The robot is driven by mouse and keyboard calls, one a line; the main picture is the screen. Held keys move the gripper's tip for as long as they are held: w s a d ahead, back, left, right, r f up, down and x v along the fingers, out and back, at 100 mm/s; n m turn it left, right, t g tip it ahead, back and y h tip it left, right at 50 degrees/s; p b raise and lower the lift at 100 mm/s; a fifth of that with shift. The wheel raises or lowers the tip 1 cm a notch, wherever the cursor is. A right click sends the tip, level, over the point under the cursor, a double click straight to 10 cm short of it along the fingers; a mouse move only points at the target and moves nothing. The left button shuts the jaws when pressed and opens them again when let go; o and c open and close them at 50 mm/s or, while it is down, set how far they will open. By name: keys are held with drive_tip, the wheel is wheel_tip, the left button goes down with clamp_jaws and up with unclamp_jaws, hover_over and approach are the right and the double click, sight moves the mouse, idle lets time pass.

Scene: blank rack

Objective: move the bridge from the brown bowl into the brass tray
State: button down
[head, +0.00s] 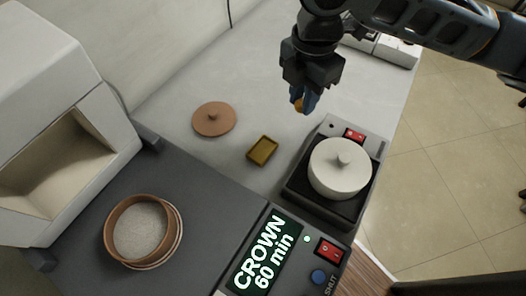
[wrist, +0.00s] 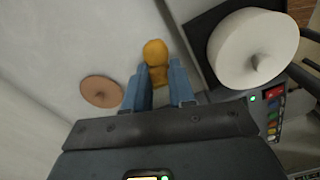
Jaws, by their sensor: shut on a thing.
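The bridge (head: 299,105) is a small orange-yellow piece held at the tips of my gripper (head: 304,100). In the wrist view the bridge (wrist: 155,54) shows as a rounded yellow lump between the blue fingers of my gripper (wrist: 163,82), which are shut on it. The brass tray (head: 262,150) is a small rectangular tray lying on the pale bench, below and left of my gripper in the head view. My gripper is above the bench, apart from the tray. I cannot make out the tray in the wrist view. The brown bowl (head: 111,238) stands at lower left, with pale grainy filling.
A brown lid (head: 214,118) lies left of the tray; it also shows in the wrist view (wrist: 101,91). A white lidded pot (head: 340,168) stands on a dark hotplate at right. A dark unit with a "CROWN 60 min" display (head: 262,255) is in front. A pale box-like housing (head: 60,110) stands at left.

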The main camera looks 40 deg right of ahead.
drive_tip(key=s+d+n, duration=0.1)
drive_tip(key=s+n, duration=0.2)
drive_tip(key=s, duration=0.1)
drive_tip(key=p, duration=0.1)
hover_over(260, 155)
drive_tip(key=shift+n, duration=0.4)
wheel_tip(260, 155, down, 7)
drive_tip(key=shift+w+d+r, duration=0.1)
drive_tip(key=shift+w, duration=0.05)
wheel_tip(260, 155, down, 4)
drive_tip(key=shift+r+p, duration=0.2)
drive_tip(key=shift+p, duration=0.15)
drive_tip(key=shift+f+b, duration=0.65)
drive_tip(key=shift+f, duration=0.35)
drive_tip(key=c, duration=0.9)
unclamp_jaws()
drive_tip(key=shift+f, duration=0.1)
drive_tip(key=shift+c, duration=0.2)
drive_tip(key=shift+r+p, duration=0.35)
drive_tip(key=shift+r, duration=0.6)
wheel_tip(260, 155, up, 12)
